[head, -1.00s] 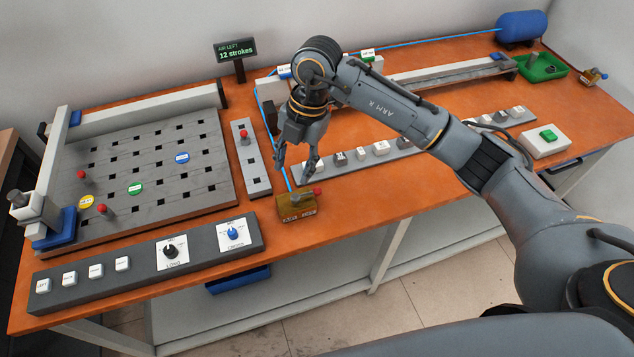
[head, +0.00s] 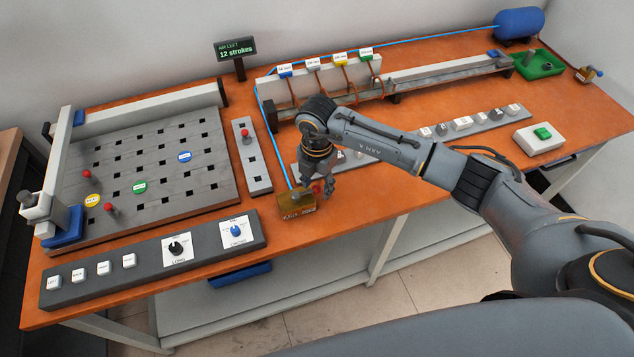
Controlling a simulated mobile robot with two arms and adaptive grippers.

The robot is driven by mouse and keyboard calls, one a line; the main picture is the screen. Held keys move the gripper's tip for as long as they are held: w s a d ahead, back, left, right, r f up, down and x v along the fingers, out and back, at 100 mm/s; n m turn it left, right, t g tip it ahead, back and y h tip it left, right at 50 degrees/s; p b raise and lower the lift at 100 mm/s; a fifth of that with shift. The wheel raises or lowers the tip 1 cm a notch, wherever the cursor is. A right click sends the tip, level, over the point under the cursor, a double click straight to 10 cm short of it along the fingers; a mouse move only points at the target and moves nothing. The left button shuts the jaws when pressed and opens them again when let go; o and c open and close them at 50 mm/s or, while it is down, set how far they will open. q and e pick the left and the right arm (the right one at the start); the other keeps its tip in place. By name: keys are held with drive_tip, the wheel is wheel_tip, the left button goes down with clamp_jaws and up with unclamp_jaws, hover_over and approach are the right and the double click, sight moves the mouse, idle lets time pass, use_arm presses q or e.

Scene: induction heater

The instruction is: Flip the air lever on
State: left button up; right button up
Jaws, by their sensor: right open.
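A brass valve block (head: 293,207) sits near the front edge of the table, with a blue air hose running to it. Its lever ends in a red knob (head: 317,187) at the block's upper right. My right gripper (head: 328,192) points down just right of the red knob, its fingers open and close to it. I cannot tell whether they touch the knob. My left gripper is not in view.
A display (head: 236,49) reads "AIR LEFT 12 strokes". A slotted board (head: 150,165) with pegs and discs lies left, with a control panel (head: 205,252) in front. A keyed strip (head: 400,150) lies behind my right arm. The table front right of the valve is clear.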

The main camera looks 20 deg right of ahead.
drive_tip(key=shift+f, duration=0.5)
drive_tip(key=shift+c, duration=0.2)
clamp_jaws()
drive_tip(key=shift+w+f+n+b, duration=0.2)
drive_tip(key=shift+f+n+b, duration=0.1)
drive_tip(key=shift+b, duration=0.45)
drive_tip(key=shift+w+r+n+b, duration=0.15)
drive_tip(key=shift+n+b, duration=0.3)
drive_tip(key=shift+n, duration=0.15)
drive_tip(key=shift+r, duration=0.1)
